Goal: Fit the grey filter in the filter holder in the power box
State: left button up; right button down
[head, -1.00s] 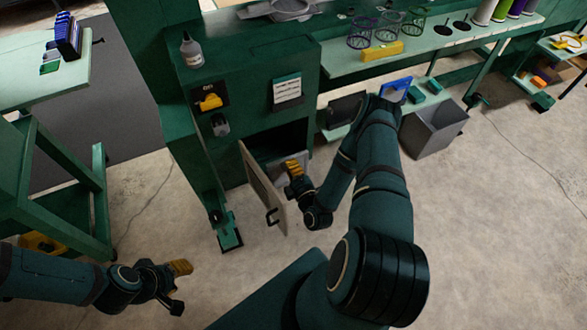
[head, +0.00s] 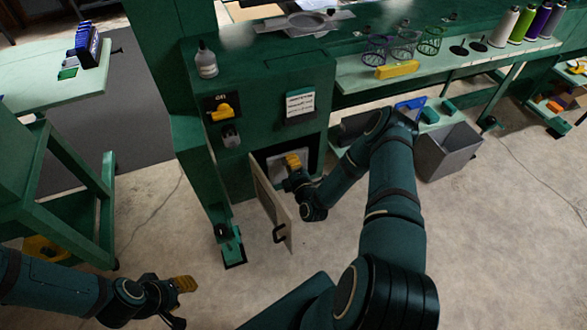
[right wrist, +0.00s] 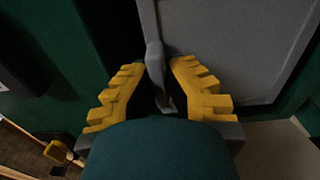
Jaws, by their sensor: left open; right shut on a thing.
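The grey filter (head: 275,166) shows as a light grey panel in the dark opening of the green power box (head: 262,90), behind my right gripper (head: 293,161). In the right wrist view the filter (right wrist: 235,45) is a flat grey panel with a raised rim. My right gripper (right wrist: 159,75) is shut on a grey bar at its face. The filter holder is hidden, and I cannot tell how far in the filter sits. The box door (head: 270,208) stands open, left of my right forearm. My left gripper (head: 184,284) is open and empty, low over the floor at the left.
A yellow switch (head: 222,112) and a white label (head: 300,103) are on the box front. A grey bin (head: 450,152) stands right of my right arm. A green stand (head: 70,190) is at the left.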

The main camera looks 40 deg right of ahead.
jog(key=w+d+f+b, duration=0.1)
jog(key=w+f+b, duration=0.1)
jog(key=w+b, duration=0.2)
jog(key=shift+w+d+f, duration=0.3)
jog(key=shift+w+f, duration=0.05)
jog(key=shift+w, duration=0.95)
jog(key=shift+f, duration=0.3)
dwell(0.3)
jog(key=c, duration=1.1)
grip_release()
jog(key=shift+o, duration=0.2)
jog(key=v, duration=1.2)
jog(key=shift+s, duration=0.1)
